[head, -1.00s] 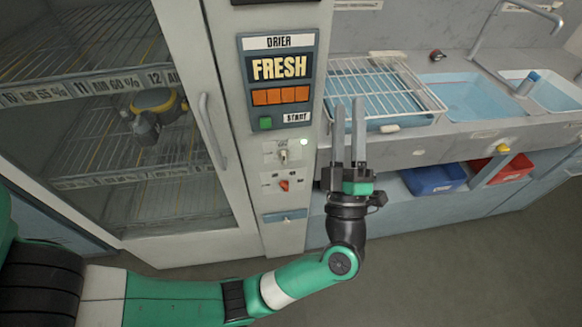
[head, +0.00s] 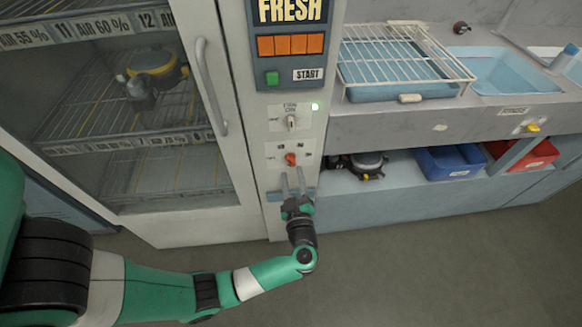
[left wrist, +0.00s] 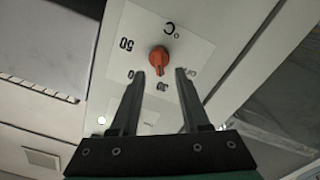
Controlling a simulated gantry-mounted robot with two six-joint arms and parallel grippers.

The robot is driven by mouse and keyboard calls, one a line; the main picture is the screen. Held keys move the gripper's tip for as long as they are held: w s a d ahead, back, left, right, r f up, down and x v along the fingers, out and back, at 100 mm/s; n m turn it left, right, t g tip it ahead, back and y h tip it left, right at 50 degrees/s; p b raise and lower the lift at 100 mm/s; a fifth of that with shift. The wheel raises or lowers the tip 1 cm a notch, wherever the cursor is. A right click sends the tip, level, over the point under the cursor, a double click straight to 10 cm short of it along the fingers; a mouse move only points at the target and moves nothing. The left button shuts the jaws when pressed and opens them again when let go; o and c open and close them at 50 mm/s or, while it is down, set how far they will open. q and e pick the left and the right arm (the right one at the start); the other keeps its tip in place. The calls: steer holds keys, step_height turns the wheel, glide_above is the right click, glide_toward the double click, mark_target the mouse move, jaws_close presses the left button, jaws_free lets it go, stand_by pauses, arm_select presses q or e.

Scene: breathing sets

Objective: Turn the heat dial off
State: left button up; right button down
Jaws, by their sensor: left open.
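The heat dial is a small orange-red knob (head: 291,159) on a white label plate low on the drier's control column (head: 270,215). In the left wrist view the knob (left wrist: 159,61) sits beyond the fingertips, near the middle, with the marks "50" and "C" on the plate around it. My left gripper (head: 292,178) is open and empty just below the knob in the head view, fingers pointing up at it. The knob appears apart from both fingers. My right gripper is not in view.
The drier door handle (head: 210,85) stands out at left. A sink counter with a wire rack (head: 408,57) and a shelf with a blue bin (head: 450,161) are at right.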

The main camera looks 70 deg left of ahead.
mark_target(291, 163)
arm_select(q)
steer(key=b+x, duration=0.1)
steer(key=x, duration=0.3)
steer(key=shift+w+a, duration=0.15)
steer(key=shift+a, duration=0.25)
steer(key=shift+c, duration=0.2)
jaws_close()
